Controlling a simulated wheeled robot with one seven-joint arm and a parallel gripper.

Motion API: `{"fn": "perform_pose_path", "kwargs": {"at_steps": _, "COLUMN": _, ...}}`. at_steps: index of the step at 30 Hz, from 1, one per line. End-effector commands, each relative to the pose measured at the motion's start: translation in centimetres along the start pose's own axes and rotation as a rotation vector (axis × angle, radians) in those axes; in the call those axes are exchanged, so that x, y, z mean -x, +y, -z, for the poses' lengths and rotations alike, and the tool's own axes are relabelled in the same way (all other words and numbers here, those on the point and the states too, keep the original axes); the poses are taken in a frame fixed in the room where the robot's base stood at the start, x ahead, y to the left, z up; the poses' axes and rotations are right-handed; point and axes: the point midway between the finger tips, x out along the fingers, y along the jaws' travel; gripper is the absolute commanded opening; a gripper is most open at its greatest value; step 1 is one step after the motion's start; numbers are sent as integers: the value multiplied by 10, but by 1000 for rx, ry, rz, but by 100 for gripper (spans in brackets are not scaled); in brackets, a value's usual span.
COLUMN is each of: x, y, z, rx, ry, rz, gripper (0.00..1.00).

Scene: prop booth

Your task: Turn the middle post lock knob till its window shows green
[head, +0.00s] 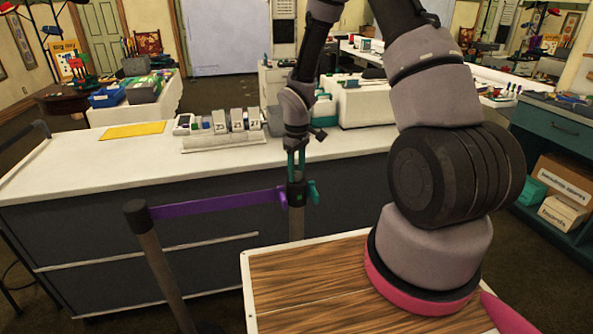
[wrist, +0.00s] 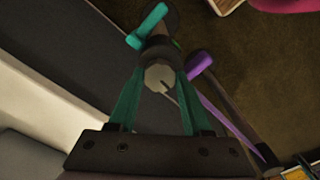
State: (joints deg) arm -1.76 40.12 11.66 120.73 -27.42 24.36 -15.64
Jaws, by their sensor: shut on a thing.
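The middle post (head: 297,218) stands in front of the long counter, with a teal piece (head: 314,192) jutting from its right side. My gripper (head: 296,174) points down over the post's top, with its green fingers on either side. In the wrist view the pale round knob (wrist: 158,76) sits between the fingertips, and my gripper (wrist: 160,80) is shut on it. The knob shows a dark slot or mark. A tiny green patch shows beside the post head in the wrist view; I cannot tell whether it is the window.
A purple belt (head: 215,203) runs from the left post (head: 137,208) to the middle post. The white counter (head: 90,165) behind holds a yellow sheet (head: 134,130) and a row of numbered boxes (head: 220,123). A wood-topped surface (head: 305,285) lies in front.

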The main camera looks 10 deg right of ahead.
Motion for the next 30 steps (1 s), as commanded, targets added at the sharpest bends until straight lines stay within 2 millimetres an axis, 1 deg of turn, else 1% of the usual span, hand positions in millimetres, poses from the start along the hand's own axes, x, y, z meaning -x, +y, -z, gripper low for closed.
{"fn": "perform_pose_path", "kwargs": {"at_steps": 9, "x": 0, "y": 0, "z": 0, "rx": 68, "ry": 0, "rz": 0, "gripper": 0}}
{"fn": "perform_pose_path", "kwargs": {"at_steps": 21, "x": 0, "y": 0, "z": 0, "rx": 71, "ry": 0, "rz": 0, "gripper": 0}}
{"fn": "perform_pose_path", "kwargs": {"at_steps": 22, "x": 0, "y": 0, "z": 0, "rx": 71, "ry": 0, "rz": 0, "gripper": 61}}
{"fn": "perform_pose_path", "kwargs": {"at_steps": 23, "x": 0, "y": 0, "z": 0, "rx": 71, "ry": 0, "rz": 0, "gripper": 72}}
{"fn": "perform_pose_path", "kwargs": {"at_steps": 24, "x": 0, "y": 0, "z": 0, "rx": 71, "ry": 0, "rz": 0, "gripper": 79}}
{"fn": "perform_pose_path", "kwargs": {"at_steps": 30, "x": 0, "y": 0, "z": 0, "rx": 71, "ry": 0, "rz": 0, "gripper": 79}}
